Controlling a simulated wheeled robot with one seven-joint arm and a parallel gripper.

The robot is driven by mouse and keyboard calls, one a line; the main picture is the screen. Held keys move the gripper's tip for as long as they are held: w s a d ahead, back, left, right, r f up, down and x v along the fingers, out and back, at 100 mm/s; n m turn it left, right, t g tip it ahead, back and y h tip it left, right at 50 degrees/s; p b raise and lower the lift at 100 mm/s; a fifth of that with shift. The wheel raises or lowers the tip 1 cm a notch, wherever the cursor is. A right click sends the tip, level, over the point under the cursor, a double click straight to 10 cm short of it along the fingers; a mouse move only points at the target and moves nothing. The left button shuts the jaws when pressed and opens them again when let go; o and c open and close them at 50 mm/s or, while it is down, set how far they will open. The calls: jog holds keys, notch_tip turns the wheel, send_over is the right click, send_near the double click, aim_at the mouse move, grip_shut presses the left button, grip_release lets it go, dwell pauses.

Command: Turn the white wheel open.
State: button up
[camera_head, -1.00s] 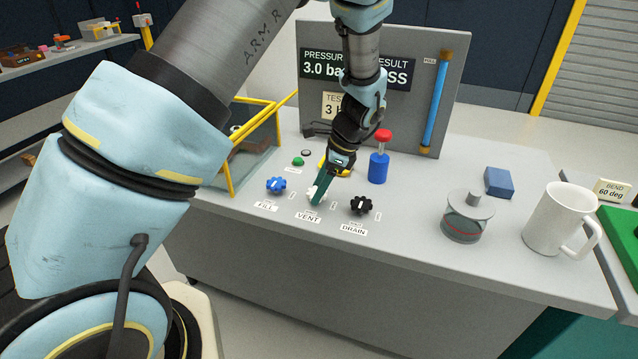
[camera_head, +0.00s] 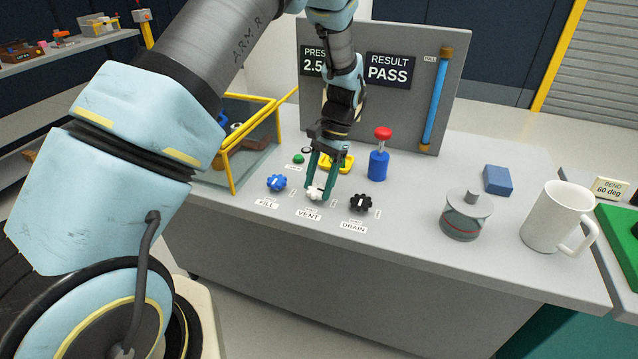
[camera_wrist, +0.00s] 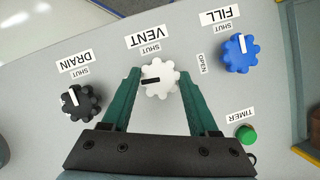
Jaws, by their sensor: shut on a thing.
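The white wheel (camera_wrist: 165,75), marked VENT, sits on the bench panel between the blue FILL wheel (camera_wrist: 240,52) and the black DRAIN wheel (camera_wrist: 80,102). My gripper (camera_wrist: 159,82) is shut on the white wheel, one green finger on each side of it. In the head view the white wheel (camera_head: 314,194) shows between the fingertips of my gripper (camera_head: 318,190).
The sign board (camera_head: 390,105) reads 2.5 and PASS, partly hidden by my arm. A blue bottle with a red knob (camera_head: 378,165) stands behind the wheels. A clear jar (camera_head: 462,222), a blue block (camera_head: 498,181) and a white mug (camera_head: 548,220) stand to the right. A yellow-framed tank (camera_head: 250,150) is left.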

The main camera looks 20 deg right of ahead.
jog(key=shift+n, duration=0.6)
jog(key=shift+h, duration=0.3)
jog(key=o, duration=1.4)
jog(key=shift+c, duration=0.2)
jog(key=shift+r, duration=0.1)
jog(key=b+v, duration=0.2)
jog(key=v, duration=0.8)
jog(key=shift+w+d+r+b, duration=0.15)
jog(key=shift+w+r+b, duration=0.05)
jog(key=shift+w+b, duration=0.15)
